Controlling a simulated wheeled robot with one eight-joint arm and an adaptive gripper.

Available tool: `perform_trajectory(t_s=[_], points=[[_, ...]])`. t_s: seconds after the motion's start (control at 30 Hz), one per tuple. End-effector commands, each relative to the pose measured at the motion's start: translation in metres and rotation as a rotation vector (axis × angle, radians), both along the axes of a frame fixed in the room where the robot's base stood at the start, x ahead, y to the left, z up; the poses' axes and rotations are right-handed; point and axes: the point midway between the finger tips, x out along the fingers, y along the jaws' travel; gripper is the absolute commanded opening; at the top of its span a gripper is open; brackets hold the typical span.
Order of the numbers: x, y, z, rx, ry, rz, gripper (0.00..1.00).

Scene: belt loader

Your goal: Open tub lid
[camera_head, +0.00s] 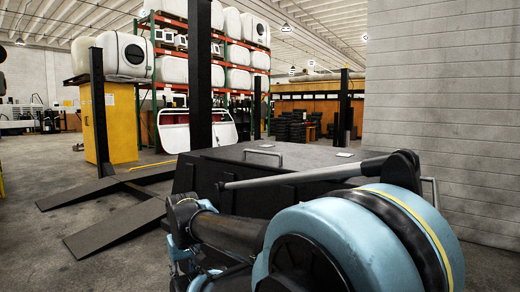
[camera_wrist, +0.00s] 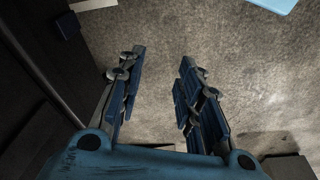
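The dark grey tub (camera_head: 213,180) stands in the middle of the head view, in front of the block wall. Its flat lid (camera_head: 310,153) looks shut, with a thin metal handle (camera_head: 263,153) on top. My arm crosses in front of the tub and hides much of its near side. In the wrist view my gripper (camera_wrist: 160,62) is open, with bare concrete floor between its blue fingers and nothing held. A dark surface (camera_wrist: 35,75), perhaps the tub's side, lies left of the fingers, apart from them. In the head view the gripper's fingers are not clear.
Dark ramps (camera_head: 118,222) lie on the floor to the left, by a yellow cabinet (camera_head: 122,125). A dark post (camera_head: 201,75) rises behind the tub. A grey block wall (camera_head: 445,90) closes off the right. The concrete floor (camera_head: 40,245) at front left is clear.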

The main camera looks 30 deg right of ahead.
Motion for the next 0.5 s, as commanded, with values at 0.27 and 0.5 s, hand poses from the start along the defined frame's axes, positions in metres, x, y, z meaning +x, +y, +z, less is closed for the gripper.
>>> perform_trajectory(t_s=[0.27, 0.5], points=[[0.0, 0.0, 0.0, 0.0, 0.0, 0.0, 0.33], [0.001, -0.004, 0.023, -0.007, -0.011, 0.007, 0.33]])
